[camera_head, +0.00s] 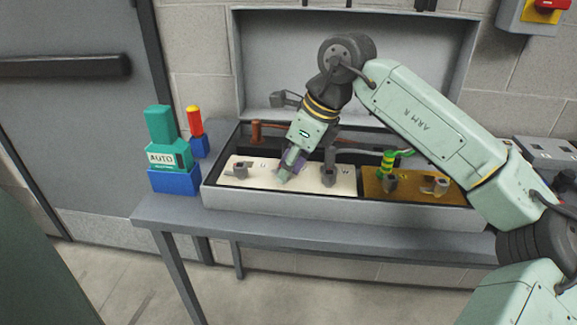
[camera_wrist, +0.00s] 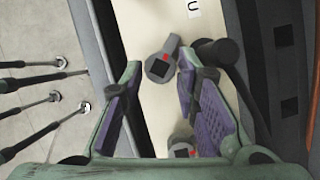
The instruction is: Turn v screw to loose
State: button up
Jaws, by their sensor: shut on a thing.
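My gripper (camera_head: 287,172) is down at the white terminal panel (camera_head: 308,182), between the left and middle-right grey screws. It is shut on the v screw, which its fingers hide in the head view. In the wrist view the v screw (camera_wrist: 183,143) shows partly, close to the right purple finger pad; the contact itself is not clear. The u screw (camera_head: 240,171) stands to the left, beside its U label, and appears in the wrist view (camera_wrist: 160,68) beyond the fingers. The w screw (camera_head: 328,172) stands just right of my gripper. The V label cannot be seen.
The panel sits in an open grey box (camera_head: 330,200) on a grey table (camera_head: 170,212). A yellow-brown section (camera_head: 410,196) with a green-striped part (camera_head: 388,163) lies right. A teal tool marked AUTO (camera_head: 167,155) and a red-yellow screwdriver (camera_head: 195,122) stand left.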

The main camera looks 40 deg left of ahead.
jog(key=n, duration=0.2)
jog(key=n+g+p, duration=0.1)
jog(key=n, duration=0.1)
jog(key=shift+w+a+h, duration=0.15)
jog(key=shift+w+h, duration=0.05)
jog(key=shift+h, duration=0.2)
jog(key=shift+w+n+g+h+p, duration=0.1)
jog(key=shift+n+g+h+p, duration=0.35)
jog(key=shift+n, duration=0.85)
jog(key=o, duration=1.1)
jog(key=shift+c, duration=0.2)
